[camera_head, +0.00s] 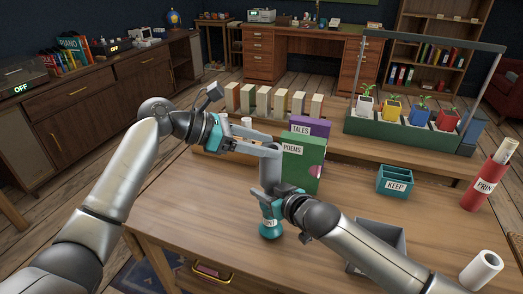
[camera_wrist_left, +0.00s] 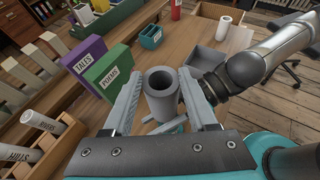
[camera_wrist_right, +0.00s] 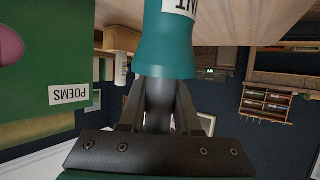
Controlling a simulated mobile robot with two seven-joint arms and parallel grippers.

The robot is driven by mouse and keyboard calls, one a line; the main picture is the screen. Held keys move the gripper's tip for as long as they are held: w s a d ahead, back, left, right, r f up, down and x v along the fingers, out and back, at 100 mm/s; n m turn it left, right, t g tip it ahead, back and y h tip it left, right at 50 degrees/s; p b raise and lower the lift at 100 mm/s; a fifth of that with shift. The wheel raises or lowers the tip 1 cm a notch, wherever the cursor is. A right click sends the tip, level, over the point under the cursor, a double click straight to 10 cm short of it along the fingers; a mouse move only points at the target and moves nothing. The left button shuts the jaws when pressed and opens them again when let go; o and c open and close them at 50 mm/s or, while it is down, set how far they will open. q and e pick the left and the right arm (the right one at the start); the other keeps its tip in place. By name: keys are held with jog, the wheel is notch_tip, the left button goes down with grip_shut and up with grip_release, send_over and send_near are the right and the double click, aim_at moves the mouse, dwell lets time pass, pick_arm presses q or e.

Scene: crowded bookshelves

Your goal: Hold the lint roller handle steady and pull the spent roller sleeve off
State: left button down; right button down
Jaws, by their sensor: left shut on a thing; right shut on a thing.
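The lint roller stands upright above the front of the table, with a grey sleeve (camera_head: 269,173) above a teal handle (camera_head: 270,222). In the left wrist view the sleeve (camera_wrist_left: 160,100) is a hollow grey tube with its open end up. My left gripper (camera_head: 272,151) is shut on the sleeve near its top, one finger on each side. My right gripper (camera_head: 277,203) is shut on the handle, below the left one. Whether the sleeve has shifted is unclear.
Green POEMS (camera_head: 302,165) and purple TALES (camera_head: 308,126) boxes stand close behind the roller. A teal KEEP box (camera_head: 394,182), a grey open bin (camera_head: 391,240), a white roll (camera_head: 481,270) and a red tube (camera_head: 485,185) are to the right. The table's front left is clear.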

jog(key=shift+a+r, duration=0.15)
jog(key=shift+r, duration=0.05)
pick_arm(q)
jog(key=shift+r, duration=2.25)
jog(key=shift+r, duration=0.1)
jog(key=shift+r, duration=0.25)
pick_arm(e)
jog(key=c, duration=0.5)
grip_release()
